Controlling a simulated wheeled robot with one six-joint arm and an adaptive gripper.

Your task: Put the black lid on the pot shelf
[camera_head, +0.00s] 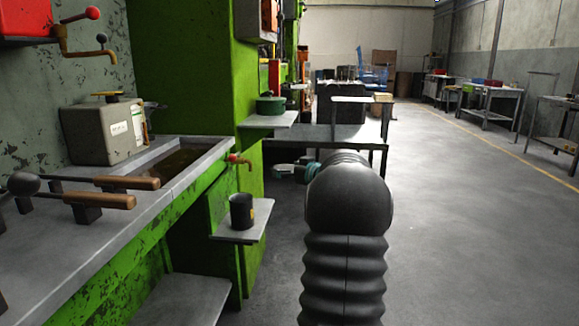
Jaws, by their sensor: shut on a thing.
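My gripper (283,171) is at the end of my dark arm, in the middle of the view, pointing left. It is small and partly hidden by my arm. It is shut on a small dark thing, taken to be the black lid, whose outline is hard to make out. The pot shelf (285,119) is a pale plate on the green press column, above and slightly left of my gripper in the picture. A dark green pot (270,105) stands upright on it. My gripper is apart from the shelf.
A lower shelf (235,237) holds a black mug (242,211). A dark table (330,138) stands behind my gripper. The floor (470,210) at right is clear.

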